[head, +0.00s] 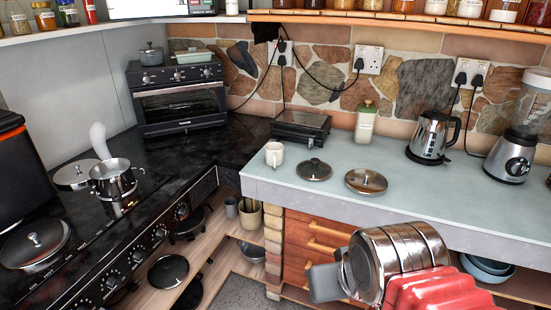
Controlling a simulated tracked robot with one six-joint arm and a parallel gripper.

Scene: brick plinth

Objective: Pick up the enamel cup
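The enamel cup (274,154) is a small cream-white mug. It stands upright near the left front corner of the pale grey counter (440,205), with its handle side not clear at this size. My arm shows at the lower right as a banded silver cylinder with red ribbed parts, in front of the counter and well apart from the cup. A grey block at its left end may be my gripper (325,283). No separate fingers can be made out, and nothing is seen between them.
A kettle (431,137) and blender (515,150) stand farther right. The dark hob (75,215) is left; the counter's front right is clear.

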